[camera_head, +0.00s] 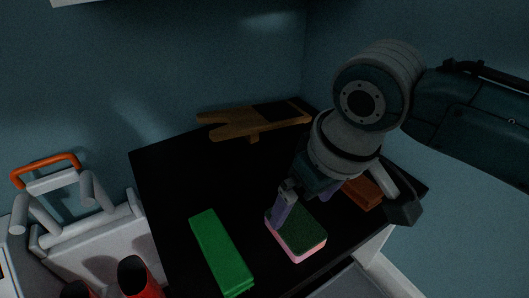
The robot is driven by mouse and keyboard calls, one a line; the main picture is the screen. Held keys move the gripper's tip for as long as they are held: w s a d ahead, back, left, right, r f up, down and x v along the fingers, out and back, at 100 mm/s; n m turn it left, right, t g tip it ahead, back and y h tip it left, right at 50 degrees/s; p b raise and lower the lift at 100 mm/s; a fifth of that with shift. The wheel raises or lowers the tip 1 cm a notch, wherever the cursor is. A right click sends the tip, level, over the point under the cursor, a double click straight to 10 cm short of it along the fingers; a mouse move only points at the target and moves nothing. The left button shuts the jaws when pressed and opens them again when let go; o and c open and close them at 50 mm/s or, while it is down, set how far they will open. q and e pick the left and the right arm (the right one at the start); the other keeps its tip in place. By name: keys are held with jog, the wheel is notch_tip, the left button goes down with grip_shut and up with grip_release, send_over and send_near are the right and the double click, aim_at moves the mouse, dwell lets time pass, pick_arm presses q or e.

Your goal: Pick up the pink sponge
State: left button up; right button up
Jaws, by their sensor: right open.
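The pink sponge (296,247) has a dark green top and lies on the black tabletop (170,190). My right arm comes in from the right, above the table. My right gripper (303,203) is open and pointed down at the sponge's far edge, with one finger in front of the sponge's left part and the other behind it to the right. I cannot tell whether the fingers touch the sponge. My left gripper is not in view.
A green block (220,252) lies just left of the sponge. A brown-orange block (362,193) lies to the right, partly behind my arm. A wooden boot-jack-like board (250,121) is at the back. Red-and-black objects (138,278) and a white case with an orange handle (45,168) stand left.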

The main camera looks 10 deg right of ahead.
aim_at(296, 223)
jog(key=b+x, duration=0.2)
jog(key=x, duration=0.1)
jog(key=b+x, duration=0.2)
jog(key=shift+s+f, duration=0.2)
jog(key=shift+s, duration=0.15)
jog(key=shift+r, duration=0.15)
jog(key=shift+f, duration=0.25)
jog(key=shift+c, duration=0.2)
jog(key=c, duration=1.1)
